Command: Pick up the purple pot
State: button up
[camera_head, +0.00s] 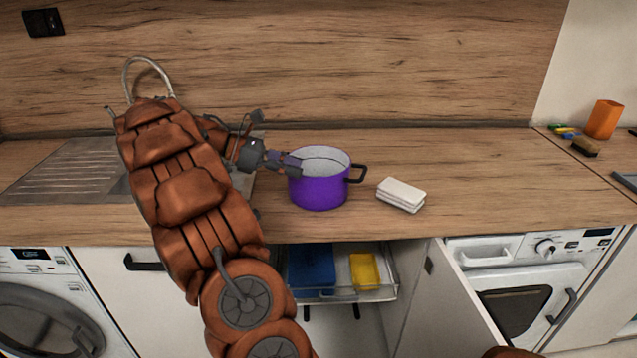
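The purple pot (318,191) stands upright on the wooden counter, near the middle of the head view. It has a pale speckled inside and a dark handle on its right side. My gripper (291,164) is at the pot's upper left rim, reaching in from the left. Its fingertips overlap the rim in the picture. The pot's left handle is hidden behind the gripper or out of sight. I cannot tell whether the fingers are closed on the pot.
White folded cloths or sponges (401,194) lie right of the pot. A sink drainboard (70,170) is behind my arm at left. Below, a drawer (345,293) with blue and yellow items is open.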

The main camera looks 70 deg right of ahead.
aim_at(318, 178)
jog(key=shift+f+p+x, duration=0.15)
jog(key=shift+p+x, duration=0.05)
jog(key=shift+x, duration=1.4)
jog(key=shift+f+p+x, duration=0.1)
jog(key=shift+p+x, duration=0.1)
jog(key=shift+x, duration=1.45)
jog(key=shift+w+a, duration=0.1)
grip_shut()
